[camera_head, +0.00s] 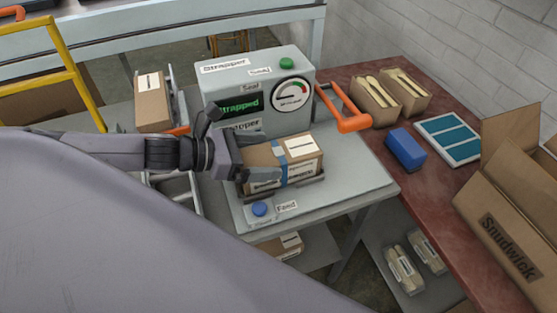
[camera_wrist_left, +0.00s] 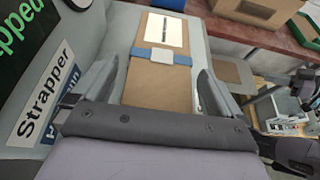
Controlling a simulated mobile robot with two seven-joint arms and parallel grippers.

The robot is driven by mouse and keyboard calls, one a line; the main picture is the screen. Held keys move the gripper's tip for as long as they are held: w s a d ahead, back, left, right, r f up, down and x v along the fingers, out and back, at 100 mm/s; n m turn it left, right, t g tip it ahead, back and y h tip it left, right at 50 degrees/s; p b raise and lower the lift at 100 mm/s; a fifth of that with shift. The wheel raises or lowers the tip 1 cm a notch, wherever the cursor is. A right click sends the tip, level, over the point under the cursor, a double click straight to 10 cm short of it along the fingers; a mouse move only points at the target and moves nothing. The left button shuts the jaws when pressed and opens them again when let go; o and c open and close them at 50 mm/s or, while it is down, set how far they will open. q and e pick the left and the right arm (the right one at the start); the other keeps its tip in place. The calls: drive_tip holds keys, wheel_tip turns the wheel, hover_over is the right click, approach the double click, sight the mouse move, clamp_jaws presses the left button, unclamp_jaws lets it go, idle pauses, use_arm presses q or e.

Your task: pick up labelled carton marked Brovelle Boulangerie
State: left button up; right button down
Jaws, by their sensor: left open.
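A brown labelled carton (camera_head: 302,163) with a blue strap and a white label sits on the feed plate of the strapper machine (camera_head: 265,90). Its printed name is too small to read. My left gripper (camera_head: 244,152) is at the carton's left end, open, with one finger on the far side and one on the near side. In the left wrist view the carton (camera_wrist_left: 150,80) lies between the two open fingers (camera_wrist_left: 158,85), its blue strap and white label in front of them. My right gripper is not clearly seen in the head view.
Another labelled carton (camera_head: 152,103) stands left of the machine. An orange handle (camera_head: 345,110) rises at the machine's right. The red bench (camera_head: 400,180) holds boxes of wooden spoons (camera_head: 376,101), a blue block (camera_head: 405,149) and an open Snudwick box (camera_head: 510,225).

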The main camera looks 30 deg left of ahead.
use_arm(q)
drive_tip(key=shift+w+d+f, duration=0.15)
drive_tip(key=shift+w+d, duration=0.1)
drive_tip(key=shift+d, duration=0.05)
drive_tip(key=c, duration=1.3)
drive_tip(key=shift+r, duration=0.6)
drive_tip(key=shift+r+p, duration=2.6)
drive_tip(key=shift+r, duration=6.75)
